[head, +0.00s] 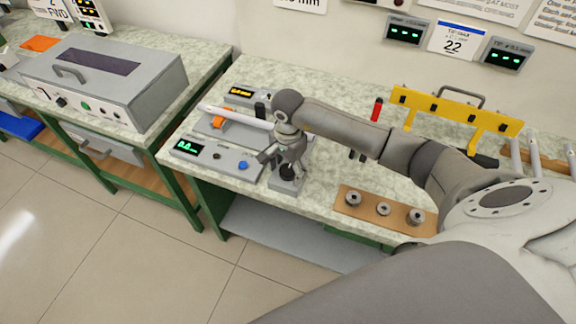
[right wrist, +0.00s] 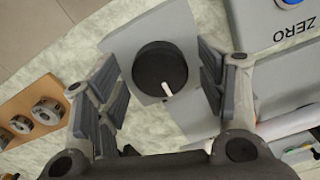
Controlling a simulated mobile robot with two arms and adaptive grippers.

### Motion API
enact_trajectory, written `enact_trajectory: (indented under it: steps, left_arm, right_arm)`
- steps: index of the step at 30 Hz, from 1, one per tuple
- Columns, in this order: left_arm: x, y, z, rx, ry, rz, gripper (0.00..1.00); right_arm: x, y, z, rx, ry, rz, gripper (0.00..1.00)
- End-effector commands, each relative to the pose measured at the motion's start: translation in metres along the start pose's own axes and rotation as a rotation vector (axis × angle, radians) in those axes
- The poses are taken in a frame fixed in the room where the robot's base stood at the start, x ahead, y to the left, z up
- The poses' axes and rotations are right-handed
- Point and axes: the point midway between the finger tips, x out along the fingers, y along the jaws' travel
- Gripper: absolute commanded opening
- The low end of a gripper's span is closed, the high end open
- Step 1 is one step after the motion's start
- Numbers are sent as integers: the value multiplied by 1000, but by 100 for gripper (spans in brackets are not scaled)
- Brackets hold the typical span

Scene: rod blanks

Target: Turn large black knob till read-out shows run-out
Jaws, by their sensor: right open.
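The large black knob (right wrist: 158,72) with a white pointer line sits on a grey block (right wrist: 200,25). In the head view the knob (head: 288,171) shows just below my right gripper (head: 279,160). In the right wrist view my right gripper (right wrist: 157,78) is open, with one finger on each side of the knob. Gaps show between the fingers and the knob. The read-out (head: 187,147) on the grey console (head: 228,162) shows green digits that look like 0.0, too small to be sure. My left gripper is not in view.
A blue button (head: 243,165) is on the console left of the knob. A pale rod (head: 230,113) lies across the fixture behind it. A wooden board (head: 338,202) with metal rings is to the right. A yellow rack (head: 455,110) stands behind.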

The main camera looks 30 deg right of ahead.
Motion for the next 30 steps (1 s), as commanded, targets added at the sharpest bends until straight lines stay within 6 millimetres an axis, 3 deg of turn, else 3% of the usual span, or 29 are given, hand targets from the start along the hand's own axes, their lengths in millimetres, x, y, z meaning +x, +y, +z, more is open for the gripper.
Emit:
enact_trajectory:
  steps: [4, 15, 23, 30]
  left_arm:
    - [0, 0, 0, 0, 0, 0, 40]
    - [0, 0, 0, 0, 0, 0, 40]
    - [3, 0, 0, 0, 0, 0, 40]
    - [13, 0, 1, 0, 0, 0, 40]
  right_arm:
    - [0, 0, 0, 0, 0, 0, 63]
    - [0, 0, 0, 1, 0, 0, 19]
    - [0, 0, -1, 33, 2, -1, 19]
    - [1, 0, -1, 162, 2, -2, 19]
